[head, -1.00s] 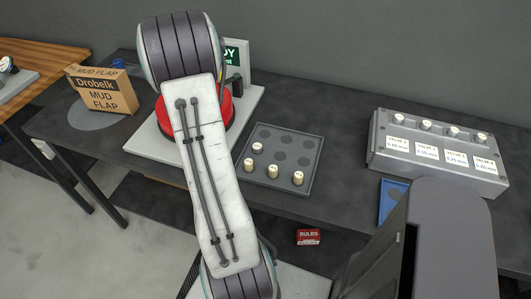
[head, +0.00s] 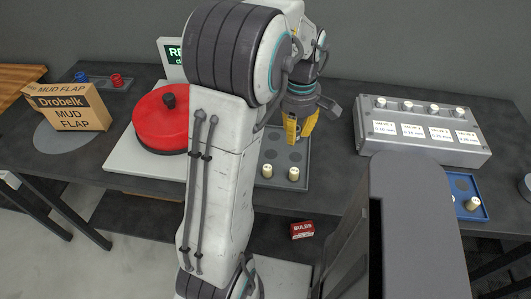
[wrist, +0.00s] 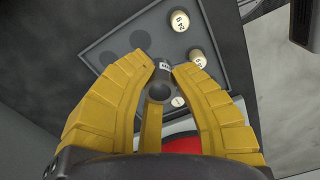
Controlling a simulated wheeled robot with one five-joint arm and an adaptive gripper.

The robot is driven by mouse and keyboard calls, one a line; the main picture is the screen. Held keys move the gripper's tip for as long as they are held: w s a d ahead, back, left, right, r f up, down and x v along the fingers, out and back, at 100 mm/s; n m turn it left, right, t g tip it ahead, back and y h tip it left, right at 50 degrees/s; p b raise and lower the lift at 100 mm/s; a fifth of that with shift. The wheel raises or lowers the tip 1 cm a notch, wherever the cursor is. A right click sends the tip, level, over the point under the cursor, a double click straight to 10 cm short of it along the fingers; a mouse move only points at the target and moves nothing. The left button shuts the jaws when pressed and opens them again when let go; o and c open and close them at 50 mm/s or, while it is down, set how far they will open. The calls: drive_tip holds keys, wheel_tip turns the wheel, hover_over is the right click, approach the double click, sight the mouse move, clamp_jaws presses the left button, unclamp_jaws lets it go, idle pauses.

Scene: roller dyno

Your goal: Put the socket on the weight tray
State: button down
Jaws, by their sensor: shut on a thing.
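The weight tray (head: 270,182) is a dark grey square tray with round recesses, partly hidden behind my arm. Cream weights (head: 293,174) stand at its front edge. My gripper (head: 299,130) hangs above the back of the tray, pointing down. In the wrist view, my yellow fingers (wrist: 160,72) are shut on a dark grey hollow round piece, which looks like the socket (wrist: 158,91). The tray (wrist: 95,52) lies below it, with empty recesses at left and weights (wrist: 180,20) at right. A small white label shows between the fingertips. I cannot tell whether the socket touches the tray.
A red round pad (head: 160,122) on a white plate stands left of my arm. A grey valve box (head: 425,145) with cream knobs stands right of the tray. A blue tray (head: 465,188) lies farther right. A mud flap carton (head: 68,108) stands at the left.

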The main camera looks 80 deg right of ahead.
drive_tip(key=s, duration=0.1)
drive_tip(key=p, duration=0.2)
hover_over(280, 140)
wheel_tip(280, 140, down, 7)
drive_tip(key=shift+d+r, duration=0.1)
drive_tip(key=shift+r, duration=0.05)
drive_tip(key=shift+f+p, duration=0.45)
drive_tip(key=shift+f, duration=1.6)
drive_tip(key=c, duration=1.2)
unclamp_jaws()
